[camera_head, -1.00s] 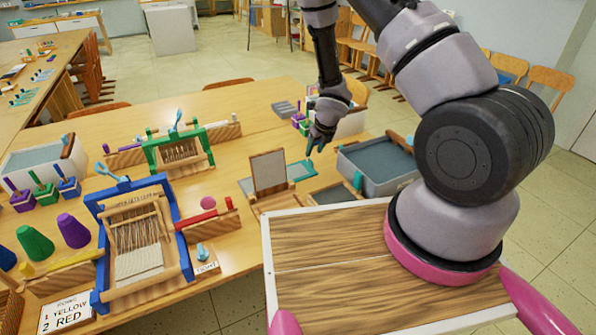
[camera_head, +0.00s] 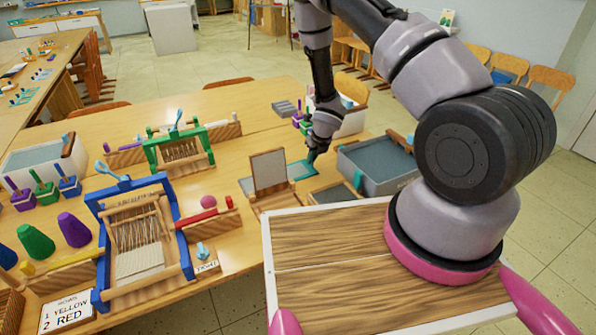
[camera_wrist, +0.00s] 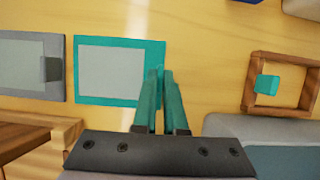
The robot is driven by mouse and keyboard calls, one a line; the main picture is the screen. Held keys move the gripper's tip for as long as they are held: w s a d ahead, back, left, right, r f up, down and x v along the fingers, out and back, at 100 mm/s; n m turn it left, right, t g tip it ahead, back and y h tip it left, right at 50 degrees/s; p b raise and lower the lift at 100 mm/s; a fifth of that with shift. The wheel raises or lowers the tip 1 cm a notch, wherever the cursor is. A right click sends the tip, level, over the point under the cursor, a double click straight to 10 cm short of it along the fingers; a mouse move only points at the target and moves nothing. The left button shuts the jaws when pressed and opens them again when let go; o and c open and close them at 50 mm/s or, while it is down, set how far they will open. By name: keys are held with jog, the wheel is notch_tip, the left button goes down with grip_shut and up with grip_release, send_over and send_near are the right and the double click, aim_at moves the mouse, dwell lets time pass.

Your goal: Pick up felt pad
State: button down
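I take the flat teal-edged pad with a pale grey middle (camera_wrist: 110,72) to be the felt pad, but cannot be sure. It lies flat on the table, and its teal part also shows in the head view (camera_head: 301,170). My gripper (camera_wrist: 163,72) points down at its right edge, with its teal fingers close together. The fingertips overlap the pad's edge in the wrist view; I cannot tell whether they touch it or whether a thin gap is left between them. In the head view my gripper (camera_head: 312,160) is low over the pad's right end.
A grey slate (camera_wrist: 25,80) lies left of the pad. A wooden frame with a teal block (camera_wrist: 305,88) lies to its right. Looms (camera_head: 150,240) fill the left.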

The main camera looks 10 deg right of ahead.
notch_tip(320, 180, up, 10)
dwell(0.7)
dwell(0.4)
